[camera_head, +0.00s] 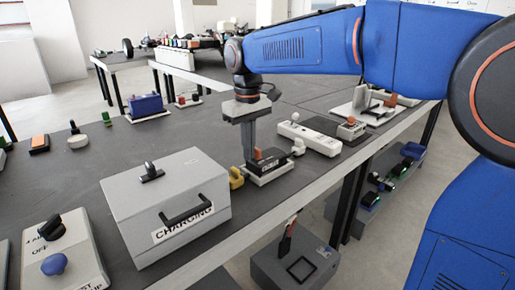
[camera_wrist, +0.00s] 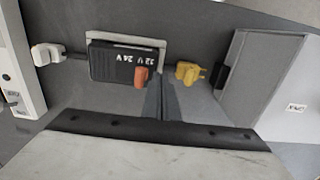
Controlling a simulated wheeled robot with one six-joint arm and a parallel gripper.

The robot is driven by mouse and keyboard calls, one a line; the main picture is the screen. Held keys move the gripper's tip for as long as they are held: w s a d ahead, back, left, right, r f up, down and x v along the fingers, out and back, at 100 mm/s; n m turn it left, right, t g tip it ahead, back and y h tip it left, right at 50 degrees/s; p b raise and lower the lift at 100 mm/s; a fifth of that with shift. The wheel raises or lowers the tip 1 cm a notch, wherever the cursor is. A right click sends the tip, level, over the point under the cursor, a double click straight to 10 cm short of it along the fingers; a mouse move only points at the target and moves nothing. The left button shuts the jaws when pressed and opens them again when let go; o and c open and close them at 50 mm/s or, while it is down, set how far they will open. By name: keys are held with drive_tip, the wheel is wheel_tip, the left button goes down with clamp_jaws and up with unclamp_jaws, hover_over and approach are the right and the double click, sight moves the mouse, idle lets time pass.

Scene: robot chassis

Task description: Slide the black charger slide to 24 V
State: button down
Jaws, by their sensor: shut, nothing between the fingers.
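The black charger (camera_head: 270,170) lies on the grey table, on a light base plate. It also shows in the wrist view (camera_wrist: 108,68), with white 12 V and 24 V marks on its top. Its orange slide knob (camera_wrist: 141,77) stands near the right end of the charger in the wrist view; it also shows in the head view (camera_head: 259,154). My gripper (camera_head: 248,158) is shut and empty, pointing down at the charger. In the wrist view its fingertips (camera_wrist: 160,84) are just right of the knob; I cannot tell whether they touch it.
A yellow plug (camera_wrist: 190,73) and a white plug (camera_wrist: 46,54) sit on either side of the charger. A grey box marked CHARGING (camera_head: 205,165) stands left in the head view. A white power strip (camera_head: 308,139) lies to the right. The table's front edge is close.

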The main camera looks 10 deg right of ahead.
drive_tip(key=shift+s+f, duration=0.1)
drive_tip(key=shift+f, duration=1)
drive_tip(key=shift+d, duration=0.15)
drive_tip(key=shift+s+a, duration=0.25)
drive_tip(key=shift+a, duration=0.2)
idle(0.3)
drive_tip(key=shift+w+a+r, duration=0.1)
drive_tip(key=shift+a+r, duration=0.05)
drive_tip(key=shift+r, duration=3.55)
